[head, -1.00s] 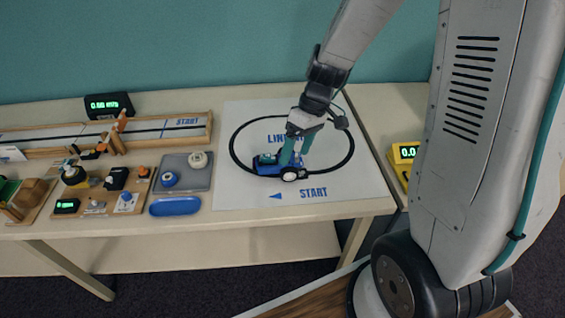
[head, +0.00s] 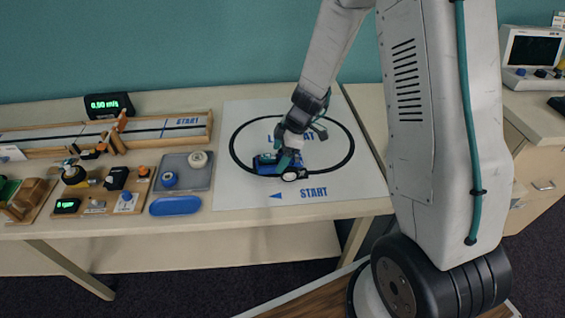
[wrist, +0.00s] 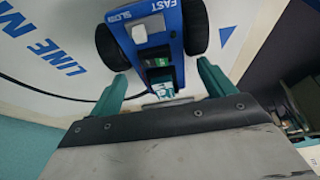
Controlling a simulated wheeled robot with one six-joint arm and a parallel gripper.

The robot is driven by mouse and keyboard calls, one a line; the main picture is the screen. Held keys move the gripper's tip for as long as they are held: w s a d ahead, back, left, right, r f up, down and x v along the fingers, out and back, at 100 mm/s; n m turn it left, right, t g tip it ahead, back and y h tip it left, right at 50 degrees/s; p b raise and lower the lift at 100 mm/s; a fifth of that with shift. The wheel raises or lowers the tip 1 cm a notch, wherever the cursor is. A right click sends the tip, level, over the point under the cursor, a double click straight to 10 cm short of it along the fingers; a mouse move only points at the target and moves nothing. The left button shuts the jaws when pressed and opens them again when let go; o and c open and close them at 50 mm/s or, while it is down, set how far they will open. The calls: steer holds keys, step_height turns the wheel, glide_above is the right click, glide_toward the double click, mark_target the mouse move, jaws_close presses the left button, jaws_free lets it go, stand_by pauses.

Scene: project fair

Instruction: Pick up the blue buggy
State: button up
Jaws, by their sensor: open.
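The blue buggy (head: 267,166) stands on the white line-track mat (head: 240,192), on the front part of the black loop. In the wrist view the buggy (wrist: 158,28) shows its blue body, two black wheels and a FAST/SLOW label at the top of the picture. My gripper (head: 285,160) is low at the buggy's right part and hides some of it. In the wrist view my gripper's teal fingers (wrist: 157,85) are apart, one on each side of the buggy's narrow end. I cannot tell whether they touch it.
Left of the mat are a blue oval tray (head: 175,206), a grey tray (head: 203,178) with two round pieces, and a wooden kit board (head: 98,207). A wooden ramp track (head: 60,140) and a speed display (head: 108,105) stand behind. The mat around the buggy is clear.

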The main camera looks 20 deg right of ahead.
steer(key=shift+x, duration=1.1)
steer(key=c, duration=0.9)
steer(key=shift+c, duration=0.4)
steer(key=shift+r, duration=0.2)
